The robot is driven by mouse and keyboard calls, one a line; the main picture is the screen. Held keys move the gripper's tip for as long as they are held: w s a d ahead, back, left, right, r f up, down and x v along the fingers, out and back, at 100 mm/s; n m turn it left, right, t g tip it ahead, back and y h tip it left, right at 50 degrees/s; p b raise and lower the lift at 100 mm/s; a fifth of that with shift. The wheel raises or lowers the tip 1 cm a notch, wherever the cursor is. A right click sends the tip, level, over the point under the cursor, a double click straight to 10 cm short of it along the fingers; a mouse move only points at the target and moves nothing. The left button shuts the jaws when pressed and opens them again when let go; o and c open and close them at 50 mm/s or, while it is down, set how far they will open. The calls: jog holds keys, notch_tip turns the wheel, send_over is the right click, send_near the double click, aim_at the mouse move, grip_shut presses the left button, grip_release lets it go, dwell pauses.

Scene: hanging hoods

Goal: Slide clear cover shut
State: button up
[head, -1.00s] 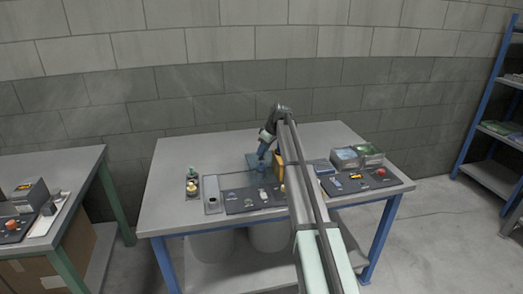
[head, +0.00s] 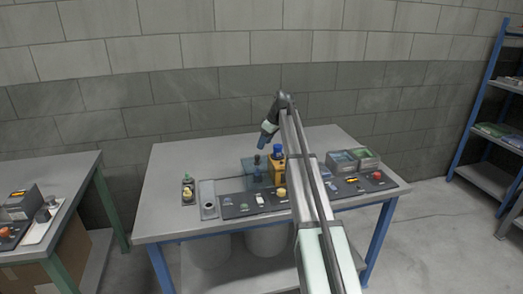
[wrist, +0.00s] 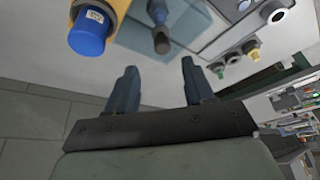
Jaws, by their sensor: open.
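A bluish see-through panel, which looks like the clear cover (head: 248,172), is at the middle of the table behind the dark control panel. A dark upright knob (head: 257,160) stands at it; whether they are joined I cannot tell. My gripper (head: 264,140) is above and behind the knob, apart from it. In the wrist view my gripper (wrist: 160,82) is open, with nothing between its fingers. The knob (wrist: 161,40) shows beyond the fingers there. The cover's edges are hard to make out.
A yellow device (head: 276,170) with a blue cap (head: 277,149) stands right beside the knob; the cap (wrist: 87,33) is close in the wrist view. A control panel (head: 233,207) with buttons lies in front. A grey tray (head: 208,198) is left, boxes (head: 352,160) right. The table's back left is clear.

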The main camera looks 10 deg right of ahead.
jog(key=v, duration=0.6)
jog(key=shift+r, duration=0.2)
jog(key=shift+d, duration=0.1)
